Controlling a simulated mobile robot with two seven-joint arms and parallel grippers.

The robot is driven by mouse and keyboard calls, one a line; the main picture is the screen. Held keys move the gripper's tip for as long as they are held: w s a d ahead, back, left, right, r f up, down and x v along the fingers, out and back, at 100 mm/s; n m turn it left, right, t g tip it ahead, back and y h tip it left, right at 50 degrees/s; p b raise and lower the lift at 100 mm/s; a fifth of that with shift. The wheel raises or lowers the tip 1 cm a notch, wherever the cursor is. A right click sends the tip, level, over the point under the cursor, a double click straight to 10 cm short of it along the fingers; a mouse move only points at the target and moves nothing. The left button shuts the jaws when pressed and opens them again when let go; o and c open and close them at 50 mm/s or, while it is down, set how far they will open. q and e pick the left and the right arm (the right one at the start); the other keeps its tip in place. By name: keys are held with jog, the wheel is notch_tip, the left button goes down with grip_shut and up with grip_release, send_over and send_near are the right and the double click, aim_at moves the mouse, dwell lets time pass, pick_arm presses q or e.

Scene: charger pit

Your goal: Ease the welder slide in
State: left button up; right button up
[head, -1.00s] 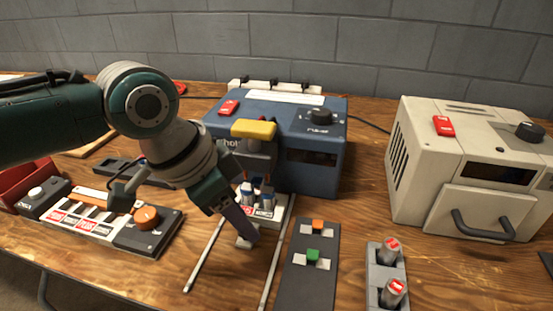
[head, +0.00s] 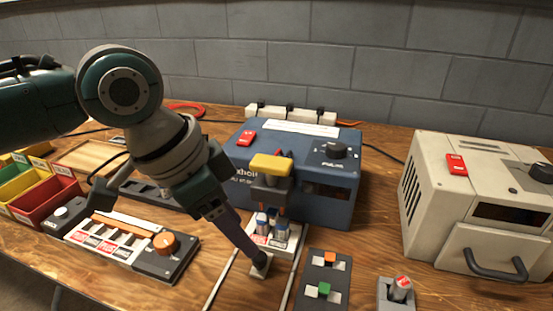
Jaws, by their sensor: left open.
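The welder is a blue box (head: 310,205) with a yellow-topped head (head: 271,166) on its front. Its slide is a pale tray (head: 288,243) carrying small blue-and-white cells, partly under the head. The tray sits between two thin metal rails (head: 292,272) that run toward the near side. A small pale handle block (head: 260,270) is at the slide's near end. My left gripper (head: 262,263) is open and points down at this block; whether it touches it I cannot tell. My left arm hides part of the tray's left side. My right gripper is not in view.
A dark panel (head: 312,298) with an orange and a green switch lies right of the rails. A holder with a red-topped cylinder (head: 400,290) stands farther right, before a beige box (head: 425,195). A control panel with an orange knob (head: 165,243) and coloured bins (head: 45,195) are left.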

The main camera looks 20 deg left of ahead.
pick_arm(q)
jog(key=shift+p+v, duration=0.4)
jog(key=shift+v, duration=1.35)
jog(key=s+d+r+n+p, duration=0.1)
jog(key=s+d+r+p, duration=0.5)
jog(key=s+r+p, duration=0.4)
jog(key=s+a+r+n+y+p, duration=0.3)
jog(key=s+a+r+n+p, duration=0.4)
jog(key=s+a+p, duration=0.25)
notch_tip(320, 180, up, 37)
jog(key=p, duration=3.7)
jog(key=shift+s+f+m, duration=0.15)
jog(key=shift+s+m, duration=0.05)
jog(key=shift+m, duration=0.1)
jog(key=shift+a, duration=0.1)
